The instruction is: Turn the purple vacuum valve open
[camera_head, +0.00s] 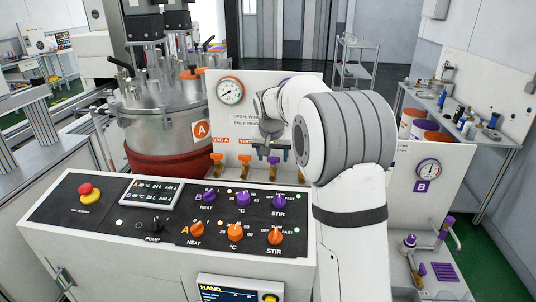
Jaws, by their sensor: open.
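A white valve panel (240,110) stands behind the control console. Low on it is a row of small valves: an orange one (217,158) under the label VAC A, another orange one (245,159) under a VENT label, and a purple-handled valve (274,160) with a brass-coloured lower part. My gripper (268,151) is open, in front of the panel and right at or just above this purple valve. I cannot tell whether the fingers touch it. The label above the purple valve is hidden by my gripper, so I cannot read whether it is the vacuum one. My arm hides the panel's right part.
The console (110,215) in front carries orange and purple knobs, a red stop button (88,190) and a display. A steel vessel (160,115) marked A stands left of the panel. A gauge (230,91) sits above the valves. A purple-marked B gauge panel (425,190) stands right of my arm.

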